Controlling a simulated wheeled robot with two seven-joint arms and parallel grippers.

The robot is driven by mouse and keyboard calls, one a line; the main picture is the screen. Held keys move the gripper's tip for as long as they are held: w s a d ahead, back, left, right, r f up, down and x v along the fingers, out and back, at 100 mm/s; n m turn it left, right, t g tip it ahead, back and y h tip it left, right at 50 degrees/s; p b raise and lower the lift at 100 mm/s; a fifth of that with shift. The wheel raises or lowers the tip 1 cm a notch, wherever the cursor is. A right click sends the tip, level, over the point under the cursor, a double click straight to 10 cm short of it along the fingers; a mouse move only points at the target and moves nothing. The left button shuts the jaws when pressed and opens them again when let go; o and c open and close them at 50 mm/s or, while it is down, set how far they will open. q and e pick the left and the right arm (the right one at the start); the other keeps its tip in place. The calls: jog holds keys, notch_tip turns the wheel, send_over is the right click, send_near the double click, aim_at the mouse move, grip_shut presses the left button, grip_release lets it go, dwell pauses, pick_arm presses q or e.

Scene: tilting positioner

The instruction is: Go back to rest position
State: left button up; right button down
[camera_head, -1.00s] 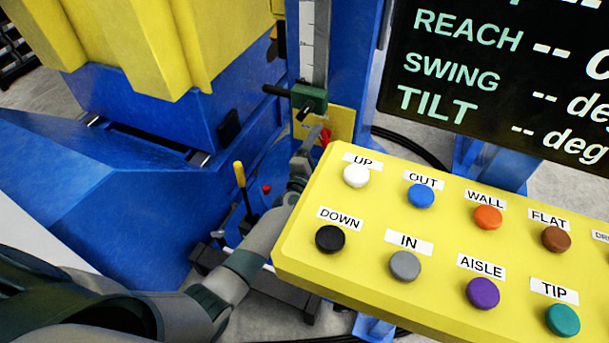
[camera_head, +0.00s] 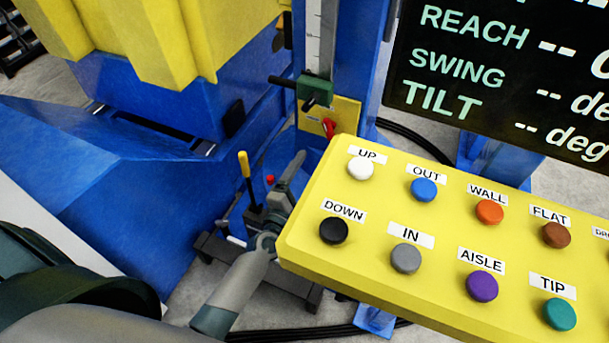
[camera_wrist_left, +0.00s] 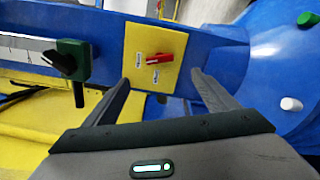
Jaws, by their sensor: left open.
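My left gripper (camera_head: 294,165) is left of the yellow button panel (camera_head: 318,180), below the red switch (camera_head: 329,127) on its yellow plate (camera_head: 345,113). In the left wrist view, its two fingers (camera_wrist_left: 165,82) are spread with nothing between them. The red switch (camera_wrist_left: 158,58) lies beyond the fingertips, apart from them, on the yellow plate (camera_wrist_left: 145,80) with small labels. My right gripper is not in view.
A green clamp (camera_head: 315,90) with a black handle sits on the scale beside the blue column. A yellow-handled lever (camera_head: 244,168) stands left of my gripper. A dark display (camera_head: 500,80) is behind the panel. Black cables lie on the floor.

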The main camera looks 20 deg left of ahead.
pick_arm(q)
jog(key=s+d+f+m+g+h+p, duration=0.1)
jog(key=s+d+f+m+g, duration=0.15)
jog(key=s+f+m, duration=0.5)
jog(key=s+d+f+m+g+h+p, duration=0.1)
jog(key=s+d+f+m+g, duration=0.25)
jog(key=f, duration=0.75)
jog(key=s+a+f+m+g+p, duration=0.1)
jog(key=s+f+m+g, duration=0.2)
jog(key=s+f+m, duration=0.3)
jog(key=s+a+f+m+g+y, duration=0.1)
jog(key=s+f+m+g, duration=0.2)
jog(key=s+f+m, duration=0.3)
jog(key=s+f, duration=0.4)
jog(key=s, duration=0.6)
jog(key=shift+a+f+m+g+p, duration=0.3)
jog(key=shift+a+f+m+p, duration=0.05)
jog(key=shift+m, duration=0.05)
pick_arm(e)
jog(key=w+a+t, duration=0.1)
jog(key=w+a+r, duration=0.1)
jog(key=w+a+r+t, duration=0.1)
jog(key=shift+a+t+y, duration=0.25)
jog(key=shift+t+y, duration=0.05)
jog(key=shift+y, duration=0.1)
